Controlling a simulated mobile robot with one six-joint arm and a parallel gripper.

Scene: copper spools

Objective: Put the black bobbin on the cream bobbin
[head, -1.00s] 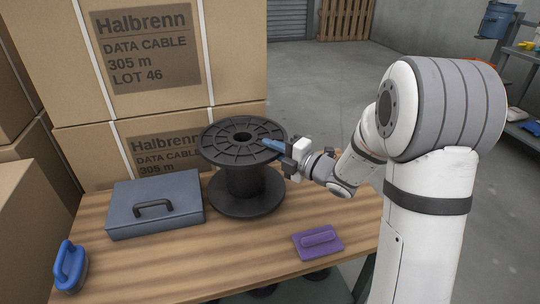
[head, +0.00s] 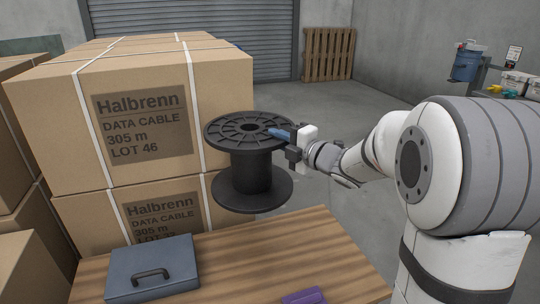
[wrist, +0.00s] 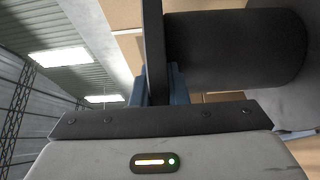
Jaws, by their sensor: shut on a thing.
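The black bobbin (head: 251,172) hangs upright in the head view, above the back edge of the wooden table. My gripper (head: 279,133) is shut on the right rim of its top flange, with one blue finger showing on top of the flange. In the wrist view the flange (wrist: 154,40) stands edge-on between the blue fingers, and the dark core (wrist: 235,48) extends to the right. The cream bobbin is not in view.
Stacked Halbrenn cartons (head: 150,120) stand left of and behind the bobbin. A grey case (head: 152,268) and a purple block (head: 303,296) lie on the table (head: 270,262). Open concrete floor (head: 320,120) lies behind and right. A pallet (head: 329,54) leans at the back.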

